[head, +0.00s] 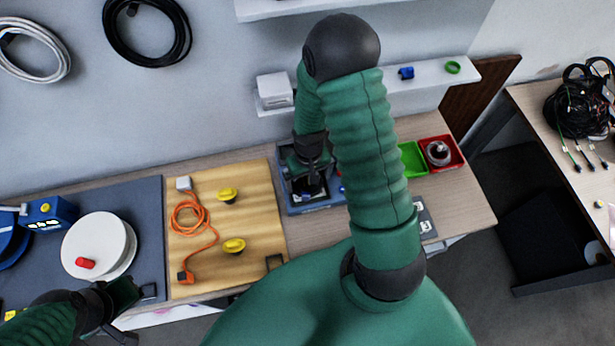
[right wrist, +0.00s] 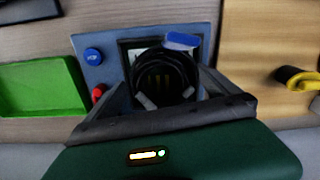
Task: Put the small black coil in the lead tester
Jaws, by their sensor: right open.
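The small black coil (right wrist: 172,62) shows in the right wrist view, a dark ring with a blue tag and pale connector ends. It lies over the dark square recess of the lead tester (right wrist: 97,72), a blue-grey box with a blue and a red button. Whether it rests fully on the bottom I cannot tell. In the head view the tester (head: 296,208) is mostly hidden by my right arm. My right gripper (head: 312,186) is open over the recess, its fingers on either side of the coil. My left gripper (head: 122,308) is at the lower left, away from the tester; its jaw opening is unclear.
A green tray (head: 412,158) and a red tray (head: 455,161) holding a coil stand right of the tester. A wooden board (head: 206,254) with an orange cable (head: 188,215) and yellow knobs lies left. A white reel (head: 95,240) sits on the grey mat (head: 150,220).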

